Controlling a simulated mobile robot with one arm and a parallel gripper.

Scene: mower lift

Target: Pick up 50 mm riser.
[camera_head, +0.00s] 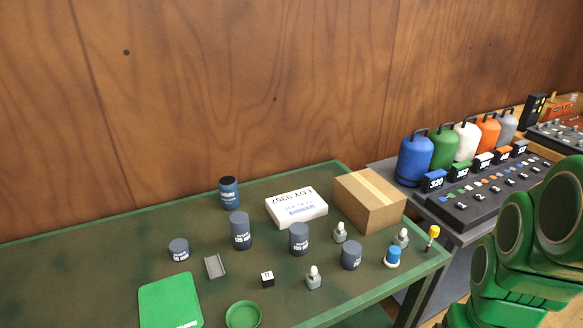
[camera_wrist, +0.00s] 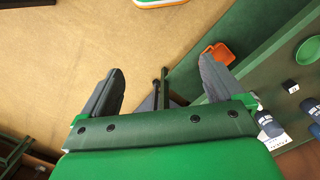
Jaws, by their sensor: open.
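Several dark grey cylinders with white lettering stand upright on the green bench in the head view. They are a short one (camera_head: 179,250) at the left, a tall one (camera_head: 240,231), a middling one (camera_head: 299,238), and another short one (camera_head: 351,255) at the right. The lettering is too small to tell surely which is the 50 mm riser. My gripper (camera_wrist: 161,65) is open and empty in the wrist view, over tan floor beside a green surface. Dark cylinders (camera_wrist: 268,123) show at that view's right edge, apart from the fingers. The gripper is outside the head view.
The green bench (camera_head: 110,245) also holds a white box (camera_head: 297,207), a cardboard box (camera_head: 369,202), a blue can (camera_head: 229,193), a grey bracket (camera_head: 215,266), a black cube (camera_head: 267,279), and small bottles. Colored canisters (camera_head: 415,158) stand on the right-hand table. An orange tray (camera_wrist: 220,53) lies near my right finger.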

